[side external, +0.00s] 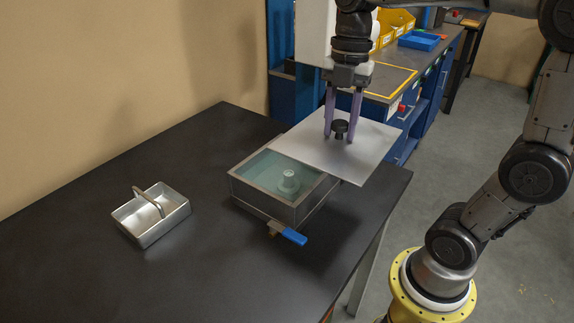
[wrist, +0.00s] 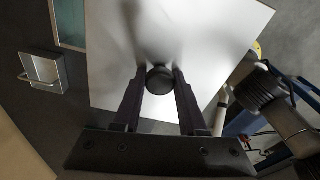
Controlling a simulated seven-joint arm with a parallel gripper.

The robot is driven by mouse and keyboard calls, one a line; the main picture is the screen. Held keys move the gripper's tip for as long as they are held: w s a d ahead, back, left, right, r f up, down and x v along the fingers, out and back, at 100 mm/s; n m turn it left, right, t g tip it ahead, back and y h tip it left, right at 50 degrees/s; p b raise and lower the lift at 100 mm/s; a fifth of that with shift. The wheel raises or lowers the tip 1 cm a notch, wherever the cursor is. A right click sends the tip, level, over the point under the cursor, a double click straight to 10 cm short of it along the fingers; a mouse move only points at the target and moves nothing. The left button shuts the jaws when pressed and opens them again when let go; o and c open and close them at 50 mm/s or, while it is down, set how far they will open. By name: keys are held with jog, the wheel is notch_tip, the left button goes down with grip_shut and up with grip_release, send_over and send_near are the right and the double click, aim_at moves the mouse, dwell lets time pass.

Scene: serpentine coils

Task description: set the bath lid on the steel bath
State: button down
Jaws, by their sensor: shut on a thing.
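The bath lid (side external: 365,150) is a flat grey metal plate with a black knob (side external: 340,128) on top. My gripper (side external: 340,130) is shut on the knob and holds the lid roughly level. In the side view the lid lies to the right of and behind the steel bath (side external: 288,212), overlapping its back right part; whether they touch cannot be told. The bath is open-topped, with liquid and a pale fitting inside and a blue-handled valve at its front. In the wrist view the lid (wrist: 180,40) fills the middle, and a strip of the bath (wrist: 70,25) shows at upper left.
A small steel basket (side external: 151,214) with an arched handle stands left of the bath on the black table (side external: 90,200). The blue valve handle (side external: 294,237) sticks out in front. A blue bench (side external: 400,65) with yellow bins stands behind. The table's left part is clear.

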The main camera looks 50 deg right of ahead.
jog(key=shift+w+d+f, duration=0.35)
jog(key=shift+w+f, duration=1.8)
jog(key=shift+w, duration=0.15)
jog(key=shift+w+d+f, duration=0.3)
jog(key=shift+w+f, duration=1.9)
jog(key=shift+w, duration=0.15)
jog(key=shift+w+d+f, duration=0.35)
jog(key=shift+w+f, duration=1.8)
jog(key=shift+w, duration=0.15)
jog(key=shift+f, duration=0.25)
jog(key=shift+c, duration=2.3)
grip_release()
jog(key=shift+f, duration=0.15)
